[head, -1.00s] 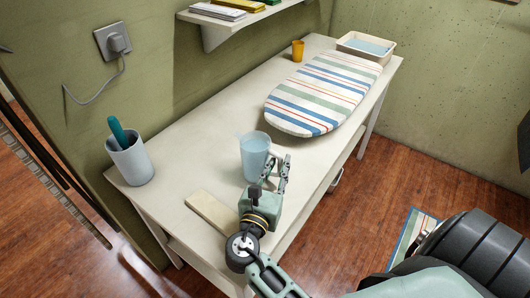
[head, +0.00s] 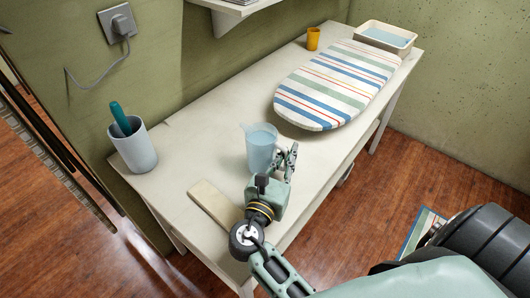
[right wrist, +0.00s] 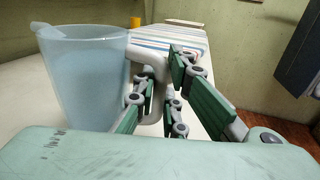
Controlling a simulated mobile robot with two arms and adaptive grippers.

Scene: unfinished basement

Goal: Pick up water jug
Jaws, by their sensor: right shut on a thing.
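The water jug (head: 261,150) is a pale blue translucent vessel standing upright on the white table (head: 190,130), near its front edge. In the right wrist view the jug (right wrist: 85,80) fills the left side, with its spout at the upper left and its pale handle (right wrist: 157,62) toward my fingers. My right gripper (head: 287,163) is at the jug's right side, shut on the handle. In the right wrist view my right gripper (right wrist: 165,98) has green-padded fingers on either side of the handle. I cannot tell any gap under the jug. My left gripper is out of view.
A striped ironing board (head: 340,85) lies behind the jug. A tray (head: 385,38) and an orange cup (head: 313,39) stand at the far end. A grey pot (head: 133,148) with a teal-handled item is at left. A wooden board (head: 215,205) lies near my wrist.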

